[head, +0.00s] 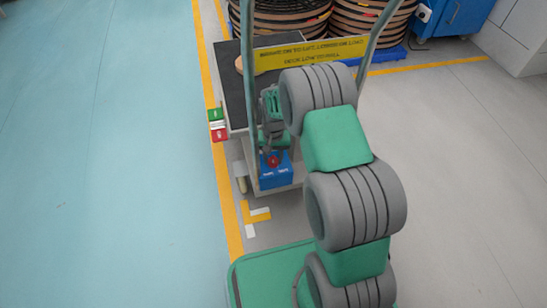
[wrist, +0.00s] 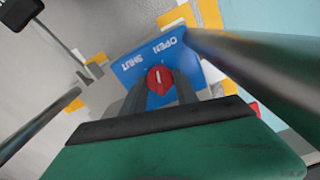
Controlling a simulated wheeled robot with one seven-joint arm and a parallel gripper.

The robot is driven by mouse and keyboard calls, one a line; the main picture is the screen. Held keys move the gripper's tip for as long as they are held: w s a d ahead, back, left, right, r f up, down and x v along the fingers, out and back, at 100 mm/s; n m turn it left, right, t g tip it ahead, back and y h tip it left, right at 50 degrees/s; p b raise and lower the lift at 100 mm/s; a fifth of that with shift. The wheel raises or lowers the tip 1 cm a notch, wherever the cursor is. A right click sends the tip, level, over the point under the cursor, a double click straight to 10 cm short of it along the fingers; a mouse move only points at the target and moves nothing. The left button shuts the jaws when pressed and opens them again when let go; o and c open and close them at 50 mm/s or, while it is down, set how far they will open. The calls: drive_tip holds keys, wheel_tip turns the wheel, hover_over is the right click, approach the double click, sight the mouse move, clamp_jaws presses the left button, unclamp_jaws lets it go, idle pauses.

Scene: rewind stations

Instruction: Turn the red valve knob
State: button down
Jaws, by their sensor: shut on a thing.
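The red valve knob (wrist: 160,78) with a white mark sits on a blue panel (wrist: 128,71) lettered OPEN and SHUT. In the wrist view the mark points up the picture, roughly between the two words. My gripper (wrist: 159,90) is shut on the knob, with one dark finger on each side of it. In the head view the knob (head: 272,161) shows at the top of the blue box (head: 275,178), low on the near end of the cart. My gripper (head: 271,148) reaches down to it there; its fingertips are hard to make out.
Grey upright poles of the cart (head: 247,80) rise on both sides of my arm. The dark cart top (head: 232,90) lies behind, with a yellow sign (head: 310,54) beyond. Open floor lies left and right.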

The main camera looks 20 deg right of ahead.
sight(273, 158)
drive_tip(key=shift+r+m+p, duration=0.2)
drive_tip(key=shift+m+p, duration=0.15)
drive_tip(key=shift+m, duration=0.05)
drive_tip(key=shift+f+m+p, duration=0.15)
drive_tip(key=shift+m+p, duration=0.15)
drive_tip(key=shift+m, duration=0.7)
drive_tip(key=c, duration=0.9)
unclamp_jaws()
drive_tip(key=shift+c, duration=0.2)
wheel_tip(273, 158, up, 8)
drive_tip(key=p, duration=0.3)
drive_tip(key=shift+f, duration=0.15)
